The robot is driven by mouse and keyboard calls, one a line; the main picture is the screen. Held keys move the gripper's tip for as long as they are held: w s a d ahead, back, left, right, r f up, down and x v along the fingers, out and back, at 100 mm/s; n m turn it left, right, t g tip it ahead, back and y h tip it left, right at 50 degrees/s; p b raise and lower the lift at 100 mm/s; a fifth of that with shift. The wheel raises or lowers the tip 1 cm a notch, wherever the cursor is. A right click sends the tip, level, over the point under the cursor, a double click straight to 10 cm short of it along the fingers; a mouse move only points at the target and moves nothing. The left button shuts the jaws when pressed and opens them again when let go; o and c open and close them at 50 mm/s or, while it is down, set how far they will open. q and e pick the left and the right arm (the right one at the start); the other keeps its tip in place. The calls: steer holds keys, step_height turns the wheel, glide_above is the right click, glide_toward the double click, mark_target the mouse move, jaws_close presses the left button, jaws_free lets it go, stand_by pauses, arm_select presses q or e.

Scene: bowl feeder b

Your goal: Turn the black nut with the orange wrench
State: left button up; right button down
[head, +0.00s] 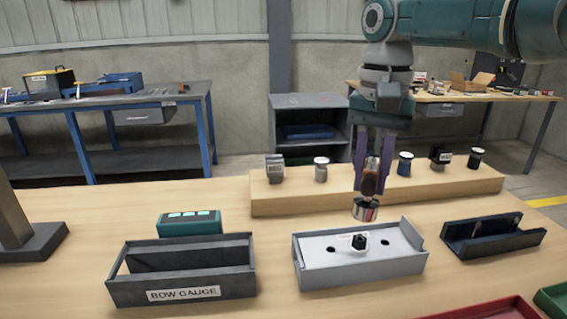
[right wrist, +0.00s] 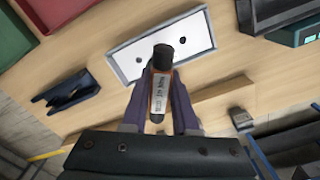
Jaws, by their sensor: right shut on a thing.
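My right gripper (head: 368,188) is shut on an orange and black tool, taken to be the orange wrench (head: 367,209), and holds it pointing down above the table. In the right wrist view the wrench (right wrist: 160,95) sits between the purple fingers, with a label on its side and black ends. The black nut (head: 359,241) stands on the white plate of the light grey fixture (head: 360,272), between two dark holes. The wrench's lower end is above and slightly behind the nut, apart from it. In the right wrist view the wrench covers the plate's middle. My left gripper is out of view.
A dark tray labelled BOW GAUGE (head: 183,296) stands left of the fixture, with a teal box (head: 190,223) behind it. A dark cradle (head: 493,238) stands right. A wooden riser (head: 300,203) with several small items runs behind. A red tray (head: 490,310) is in front.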

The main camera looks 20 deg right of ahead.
mark_target(366, 202)
steer(key=shift+r, duration=0.1)
steer(key=shift+f, duration=0.25)
step_height(366, 202, down, 4)
steer(key=b, duration=0.3)
steer(key=shift+f, duration=0.1)
stand_by(0.8)
stand_by(0.3)
steer(key=shift+f+b, duration=0.7)
steer(key=shift+f, duration=0.25)
stand_by(0.5)
